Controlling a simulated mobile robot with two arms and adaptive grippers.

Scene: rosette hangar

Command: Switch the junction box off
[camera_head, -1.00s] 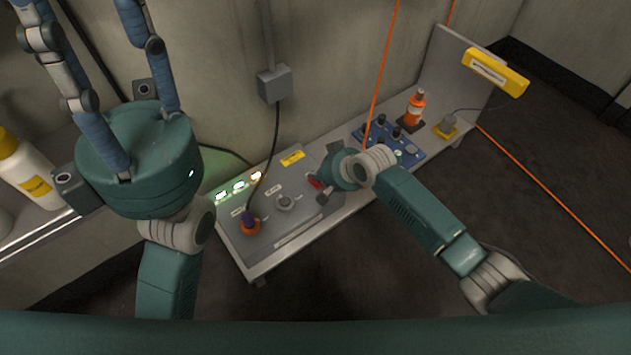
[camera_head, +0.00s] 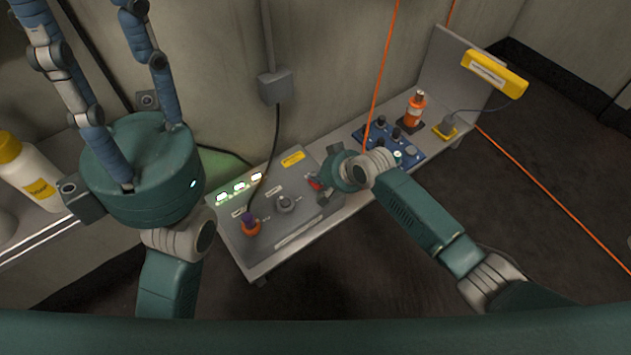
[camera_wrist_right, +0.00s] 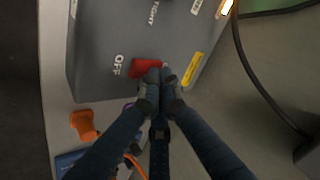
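The junction box (camera_head: 265,228) is a grey box on the bench below the wall. A red switch handle (camera_wrist_right: 147,68) on it shows in the right wrist view, close beside the printed word OFF. The handle is partly hidden in the head view (camera_head: 314,184). My right gripper (camera_wrist_right: 160,75) has its fingertips together at the handle's edge. I cannot tell whether they touch it or whether anything is between them. My left gripper (camera_head: 85,65) is raised at the left, its blue fingers spread and empty, away from the box.
Three lit indicators (camera_head: 239,187), an orange-and-purple plug (camera_head: 250,226) and a grey knob (camera_head: 286,203) are on the box. A blue panel (camera_head: 412,157), an orange-and-white bottle (camera_head: 414,109) and a yellow block (camera_head: 446,129) stand farther right. An orange cable (camera_head: 381,75) hangs near my right arm.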

